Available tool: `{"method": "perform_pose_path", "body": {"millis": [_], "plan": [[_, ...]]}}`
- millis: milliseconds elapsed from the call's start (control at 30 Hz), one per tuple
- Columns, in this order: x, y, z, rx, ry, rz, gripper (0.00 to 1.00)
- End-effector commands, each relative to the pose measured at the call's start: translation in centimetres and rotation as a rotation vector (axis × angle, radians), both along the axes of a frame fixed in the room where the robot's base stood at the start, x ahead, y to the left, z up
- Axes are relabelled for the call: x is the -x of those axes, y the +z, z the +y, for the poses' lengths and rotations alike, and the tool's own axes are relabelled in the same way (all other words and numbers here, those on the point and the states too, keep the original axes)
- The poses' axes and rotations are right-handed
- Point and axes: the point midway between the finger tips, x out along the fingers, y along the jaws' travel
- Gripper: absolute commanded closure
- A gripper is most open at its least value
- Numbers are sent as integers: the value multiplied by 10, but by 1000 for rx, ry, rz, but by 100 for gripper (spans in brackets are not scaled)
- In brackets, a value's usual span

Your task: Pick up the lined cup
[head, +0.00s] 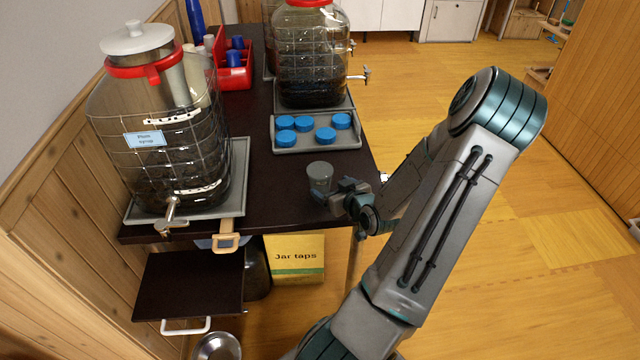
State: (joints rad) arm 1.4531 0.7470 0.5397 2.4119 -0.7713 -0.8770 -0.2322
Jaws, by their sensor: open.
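A small grey cup (320,177) stands upright on the dark table near its right front part. It is the only cup I make out; any lines on it are too small to tell. My gripper (334,194) is open at the cup's lower right side, close to it. The near finger overlaps the cup's lower edge in the picture, and I cannot tell whether it touches. The cup's lower right part is partly hidden by the gripper.
A large jar (150,130) with a tap stands on a grey tray at the left. Another tapped jar (308,60) stands behind. A grey tray (290,146) holds several blue lids beyond the cup. A red caddy (236,78) is at the back. The dark table (262,205) is clear left of the cup.

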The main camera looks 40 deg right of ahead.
Motion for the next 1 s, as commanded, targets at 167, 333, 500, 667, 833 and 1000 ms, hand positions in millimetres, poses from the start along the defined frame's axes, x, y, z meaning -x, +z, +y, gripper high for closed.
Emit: {"method": "perform_pose_path", "body": {"millis": [167, 333, 500, 667, 833, 1000], "plan": [[-13, -5, -1, -1, 1, 1, 17], [-33, -8, 0, -3, 2, 0, 17], [-56, -16, -2, -2, 0, 1, 17], [-64, -20, -3, -1, 0, 1, 17], [-64, -20, -3, -1, 0, 1, 17], [-64, -20, -3, -1, 0, 2, 59]]}}
